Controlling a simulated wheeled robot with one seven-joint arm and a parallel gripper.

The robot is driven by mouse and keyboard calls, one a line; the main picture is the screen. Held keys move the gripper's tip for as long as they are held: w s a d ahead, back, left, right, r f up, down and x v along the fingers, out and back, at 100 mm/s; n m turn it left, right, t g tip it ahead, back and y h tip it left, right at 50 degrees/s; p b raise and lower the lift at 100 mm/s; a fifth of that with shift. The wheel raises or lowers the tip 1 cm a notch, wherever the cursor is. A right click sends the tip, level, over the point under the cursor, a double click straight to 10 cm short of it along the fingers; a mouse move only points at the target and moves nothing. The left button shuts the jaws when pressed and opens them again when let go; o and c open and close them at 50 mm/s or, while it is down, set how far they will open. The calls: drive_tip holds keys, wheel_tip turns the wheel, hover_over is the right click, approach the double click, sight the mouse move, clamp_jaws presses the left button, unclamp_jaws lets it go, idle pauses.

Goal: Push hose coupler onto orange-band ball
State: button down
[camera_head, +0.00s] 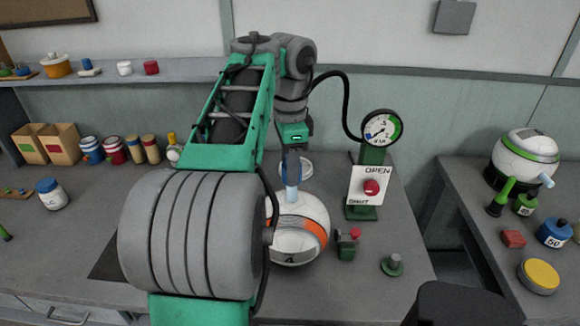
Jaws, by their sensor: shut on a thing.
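The orange-band ball (298,248) is white with an orange stripe and a dark mark on its front. It sits on the bench, its left part hidden behind my arm. A light blue stem (292,194) stands upright at its top. My gripper (292,160) points down right above this stem, shut on the hose coupler (292,173), a small blue piece largely hidden by the fingers. The coupler appears in line with the stem; I cannot tell whether it is touching or pressed on. A black hose (347,95) arches from the gauge stand to behind my wrist.
A green gauge stand (372,155) with a dial and an OPEN/SHUT plate with a red knob (371,187) stands right of the ball. A small green block with a red knob (348,243) is close by. A green-band ball (527,158) is on the right bench, beyond a gap.

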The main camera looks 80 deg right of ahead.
drive_tip(key=shift+f+b, duration=2.2)
drive_tip(key=c, duration=0.7)
unclamp_jaws()
drive_tip(key=shift+r, duration=0.1)
drive_tip(key=shift+c, duration=0.2)
wheel_tip(320, 180, up, 8)
drive_tip(key=p, duration=0.7)
